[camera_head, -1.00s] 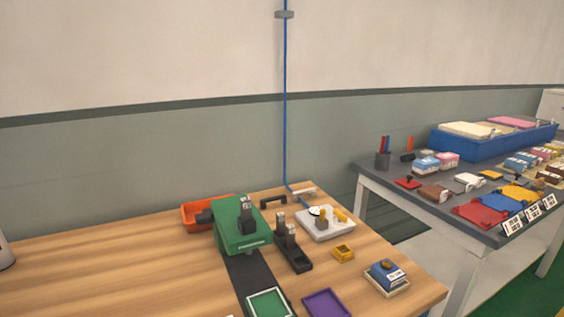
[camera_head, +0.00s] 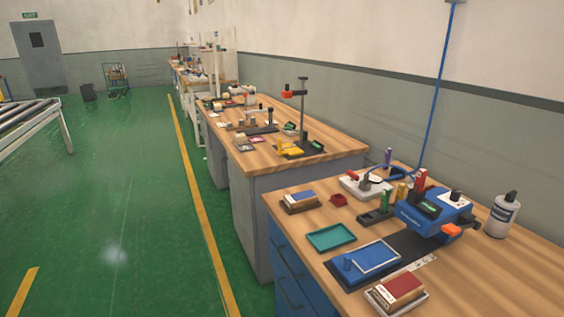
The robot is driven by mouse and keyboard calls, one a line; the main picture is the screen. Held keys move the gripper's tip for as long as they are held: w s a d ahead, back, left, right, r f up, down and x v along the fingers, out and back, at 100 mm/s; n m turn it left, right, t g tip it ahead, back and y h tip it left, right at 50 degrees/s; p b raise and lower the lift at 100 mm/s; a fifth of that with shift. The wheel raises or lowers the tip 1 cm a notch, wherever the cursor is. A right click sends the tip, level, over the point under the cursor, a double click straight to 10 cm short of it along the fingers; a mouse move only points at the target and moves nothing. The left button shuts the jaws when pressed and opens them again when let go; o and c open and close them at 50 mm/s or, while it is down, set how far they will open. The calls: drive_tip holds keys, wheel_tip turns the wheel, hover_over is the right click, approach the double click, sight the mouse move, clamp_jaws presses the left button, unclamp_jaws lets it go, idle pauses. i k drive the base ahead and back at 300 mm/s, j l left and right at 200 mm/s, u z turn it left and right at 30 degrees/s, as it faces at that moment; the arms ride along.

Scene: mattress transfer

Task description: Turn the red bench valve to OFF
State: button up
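A small red handle (camera_head: 353,176) stands on a white valve plate (camera_head: 362,187) at the back of the near wooden bench (camera_head: 325,285). A round gauge sits beside the handle on the plate. I take this to be the red bench valve. Its markings are too small to read, so I cannot tell whether it points to OFF. A blue hose (camera_head: 433,105) runs from near the plate up the wall. My gripper is not in view.
A blue machine (camera_head: 432,212) stands right of the valve plate, with a white bottle (camera_head: 502,214) farther right. A teal tray (camera_head: 331,237) and a blue tray (camera_head: 372,258) lie in front. More benches recede behind. The green floor (camera_head: 130,200) at left is open.

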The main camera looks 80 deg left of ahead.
sight(354, 176)
drive_tip(key=u, duration=1.75)
